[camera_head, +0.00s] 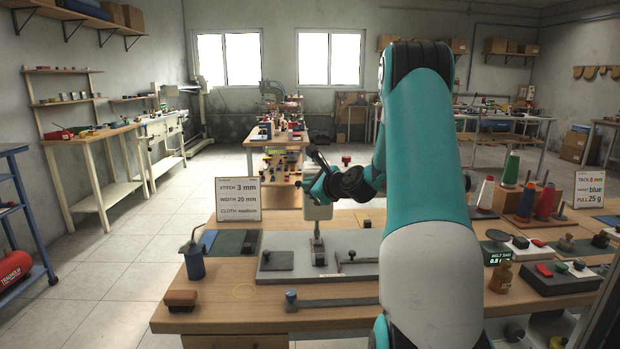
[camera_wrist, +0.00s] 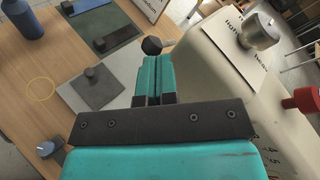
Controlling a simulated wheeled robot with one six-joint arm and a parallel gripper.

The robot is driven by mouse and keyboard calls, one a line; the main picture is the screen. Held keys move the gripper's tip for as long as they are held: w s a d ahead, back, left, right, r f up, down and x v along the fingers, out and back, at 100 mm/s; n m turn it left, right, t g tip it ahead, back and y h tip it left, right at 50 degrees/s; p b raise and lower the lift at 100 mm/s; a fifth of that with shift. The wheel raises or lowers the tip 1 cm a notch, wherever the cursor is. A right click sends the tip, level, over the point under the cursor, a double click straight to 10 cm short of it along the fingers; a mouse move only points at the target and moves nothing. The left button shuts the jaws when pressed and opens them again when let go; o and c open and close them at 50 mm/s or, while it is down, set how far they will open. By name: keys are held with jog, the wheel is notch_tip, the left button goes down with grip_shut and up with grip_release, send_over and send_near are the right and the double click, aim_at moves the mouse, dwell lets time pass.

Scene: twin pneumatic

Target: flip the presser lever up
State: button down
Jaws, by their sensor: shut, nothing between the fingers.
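My gripper (camera_wrist: 152,62) is shut and empty, its two teal fingers side by side. In the wrist view a black ball knob (camera_wrist: 152,45), seemingly the presser lever's, shows just past the fingertips. Whether they touch it, I cannot tell. The cream machine head (camera_wrist: 215,70) stands right beside the fingers. In the head view my gripper (camera_head: 319,187) is at the upper part of the machine head (camera_head: 318,210), partly hidden behind my arm. The presser foot post stands below it on a grey plate (camera_head: 290,242).
A blue bottle (camera_head: 193,262), a brush (camera_head: 181,299) and a sign (camera_head: 238,199) are on the left of the wooden bench (camera_head: 235,315). Thread cones (camera_head: 486,193) stand at right. In the wrist view a silver knob (camera_wrist: 260,31) and a red knob (camera_wrist: 303,100) stick out from the machine.

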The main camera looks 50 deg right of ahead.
jog(key=r+p, duration=0.1)
jog(key=p, duration=0.2)
jog(key=shift+w+d+r+m+g, duration=0.1)
jog(key=shift+m+g, duration=0.2)
jog(key=shift+f, duration=0.2)
jog(key=shift+r, duration=0.15)
jog(key=s+d+f+b+v, duration=0.1)
jog(key=f+v, duration=0.1)
jog(key=v, duration=1.1)
jog(key=shift+d, duration=0.2)
